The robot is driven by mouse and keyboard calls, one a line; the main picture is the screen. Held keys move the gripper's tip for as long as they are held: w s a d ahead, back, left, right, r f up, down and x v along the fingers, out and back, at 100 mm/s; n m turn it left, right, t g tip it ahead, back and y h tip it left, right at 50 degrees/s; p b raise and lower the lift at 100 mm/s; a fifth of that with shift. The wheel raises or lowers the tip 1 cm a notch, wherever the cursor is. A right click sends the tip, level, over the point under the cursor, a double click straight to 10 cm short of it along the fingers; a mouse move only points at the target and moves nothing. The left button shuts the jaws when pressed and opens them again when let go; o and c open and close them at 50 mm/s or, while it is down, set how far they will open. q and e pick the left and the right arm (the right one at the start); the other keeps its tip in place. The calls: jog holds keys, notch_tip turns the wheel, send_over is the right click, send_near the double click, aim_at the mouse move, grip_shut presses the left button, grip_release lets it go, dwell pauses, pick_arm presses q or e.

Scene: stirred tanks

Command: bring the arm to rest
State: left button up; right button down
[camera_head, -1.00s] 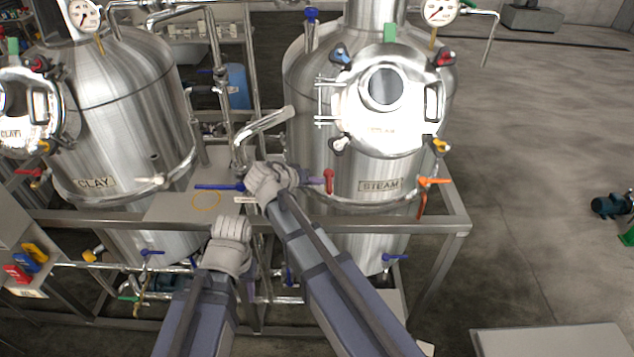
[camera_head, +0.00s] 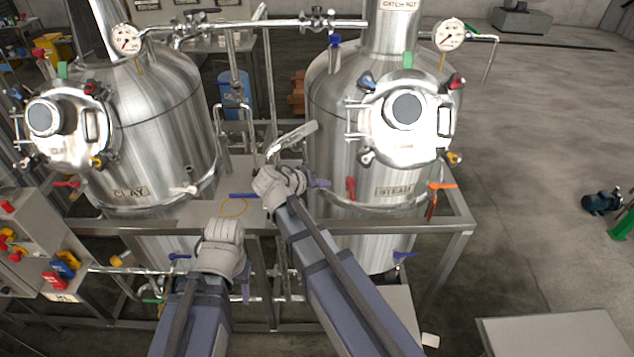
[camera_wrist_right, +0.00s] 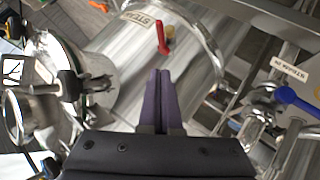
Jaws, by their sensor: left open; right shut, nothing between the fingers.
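My right arm reaches up the middle of the head view. Its gripper (camera_head: 318,183) is beside the STEAM tank (camera_head: 340,130), near a red-handled valve (camera_head: 351,188). In the right wrist view the two purple fingers (camera_wrist_right: 160,95) lie together with nothing between them, and the STEAM tank's metal wall (camera_wrist_right: 120,65) fills the area beyond. My left arm is lower and further left, in front of the frame. Its gripper (camera_head: 245,288) is mostly hidden behind the wrist; only a purple fingertip shows, near the lower pipes, and it holds nothing that I can see.
The CLAY tank (camera_head: 160,125) stands at the left. A metal frame rail (camera_head: 440,228) runs in front of both tanks. A blue-handled valve (camera_wrist_right: 297,100) with a STEAM IN label is at the right in the wrist view. Open floor (camera_head: 540,130) lies to the right.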

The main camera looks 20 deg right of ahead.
jog(key=shift+d, duration=0.15)
jog(key=s+a+f+n+g+y+b, duration=0.2)
jog(key=s+a+f+b, duration=0.3)
jog(key=f, duration=0.4)
jog(key=s+a+f+n+g+y+b, duration=0.2)
jog(key=s+a+f+y+b, duration=0.1)
jog(key=s+a+f+b, duration=0.3)
jog(key=s+a+f+n+g+y+b, duration=0.1)
jog(key=s+a+f+b, duration=0.4)
jog(key=f, duration=0.8)
jog(key=s+n+y+b, duration=0.1)
jog(key=s+y+b, duration=0.1)
jog(key=s, duration=0.3)
jog(key=shift+s+a+f+n+g+b, duration=0.15)
jog(key=shift+s+f+n+g+b, duration=0.2)
jog(key=shift+b, duration=0.55)
